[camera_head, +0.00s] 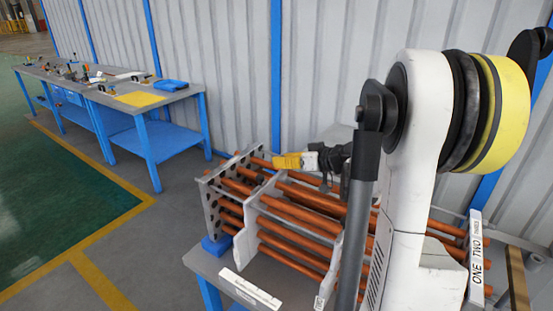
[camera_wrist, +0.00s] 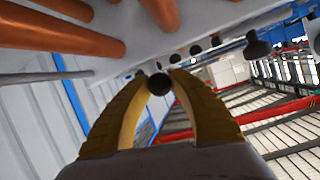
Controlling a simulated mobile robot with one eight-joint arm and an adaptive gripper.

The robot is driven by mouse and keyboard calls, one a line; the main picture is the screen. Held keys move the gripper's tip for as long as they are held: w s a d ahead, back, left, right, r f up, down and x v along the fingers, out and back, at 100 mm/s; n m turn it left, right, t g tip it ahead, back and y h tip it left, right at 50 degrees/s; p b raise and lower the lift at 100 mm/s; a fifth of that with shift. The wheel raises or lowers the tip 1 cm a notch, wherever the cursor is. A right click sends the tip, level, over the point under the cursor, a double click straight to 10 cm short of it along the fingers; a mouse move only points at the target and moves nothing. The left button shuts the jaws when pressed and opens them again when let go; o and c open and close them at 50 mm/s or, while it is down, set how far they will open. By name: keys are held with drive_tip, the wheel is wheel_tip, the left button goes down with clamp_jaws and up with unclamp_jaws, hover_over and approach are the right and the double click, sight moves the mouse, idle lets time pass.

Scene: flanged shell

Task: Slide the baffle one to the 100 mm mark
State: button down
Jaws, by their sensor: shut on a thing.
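My gripper (camera_head: 281,161) has yellow fingers and is at the top of the tube bundle, pointing left, near the light plate behind the holed end plate. In the wrist view my gripper's fingertips (camera_wrist: 158,74) close on a dark round knob-like piece (camera_wrist: 159,84) beside a grey plate (camera_wrist: 175,45). The light grey baffle plate (camera_head: 246,228) stands upright around the orange tubes, just right of the holed end plate (camera_head: 216,212). Another light plate (camera_head: 329,266) stands farther right. I cannot read which baffle is one. The 100 mm mark cannot be made out.
Orange tubes (camera_head: 298,225) run through the plates. A white label strip (camera_head: 250,290) lies at the bench's front edge. A sign reading ONE, TWO, THREE (camera_head: 476,262) is at the right. Blue-legged workbenches (camera_head: 160,137) stand at the back left. My arm hides the bundle's right part.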

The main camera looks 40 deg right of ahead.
drive_tip(key=s+d, duration=0.2)
drive_tip(key=s, duration=0.5)
drive_tip(key=shift+s+d, duration=0.25)
drive_tip(key=shift+d, duration=0.05)
drive_tip(key=c, duration=1.1)
unclamp_jaws()
drive_tip(key=shift+c, duration=0.2)
drive_tip(key=v, duration=1.2)
